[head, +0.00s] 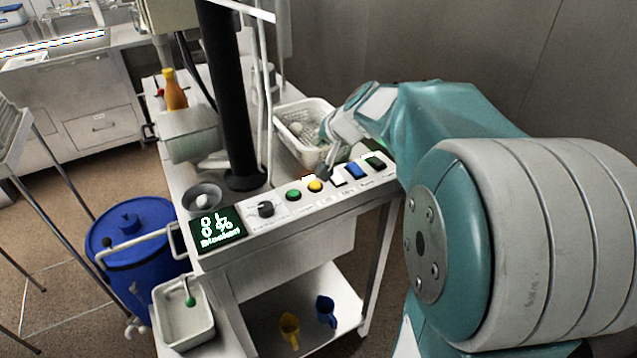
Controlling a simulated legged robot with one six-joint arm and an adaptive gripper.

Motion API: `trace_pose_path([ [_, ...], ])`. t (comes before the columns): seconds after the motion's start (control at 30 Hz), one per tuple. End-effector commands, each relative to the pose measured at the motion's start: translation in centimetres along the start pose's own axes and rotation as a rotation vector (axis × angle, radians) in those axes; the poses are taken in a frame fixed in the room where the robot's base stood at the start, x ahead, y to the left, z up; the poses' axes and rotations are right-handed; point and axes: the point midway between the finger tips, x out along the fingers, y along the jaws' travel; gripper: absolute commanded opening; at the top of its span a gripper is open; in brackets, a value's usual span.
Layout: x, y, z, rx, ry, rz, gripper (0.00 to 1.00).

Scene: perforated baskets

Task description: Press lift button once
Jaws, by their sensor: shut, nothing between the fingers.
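A white control panel runs along the front edge of the cart (290,215). Contact with a button cannot be told.
A white perforated basket (300,118) stands behind the panel, partly hidden by my arm. A black column (232,95) rises behind the knob. A blue drum (140,240) and a white tray (184,325) are at left. Yellow and blue jugs (289,329) sit on the lower shelf.

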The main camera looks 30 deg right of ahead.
Motion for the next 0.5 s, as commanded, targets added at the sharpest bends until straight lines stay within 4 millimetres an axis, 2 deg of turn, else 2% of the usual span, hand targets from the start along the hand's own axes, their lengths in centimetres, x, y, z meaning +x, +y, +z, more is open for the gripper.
trace_pose_path([
  [0.13,1.0,0.4,0.9,-0.002,-0.003,-0.001,0.00],
  [0.5,4.2,3.5,2.9,0.006,-0.006,-0.002,0.00],
])
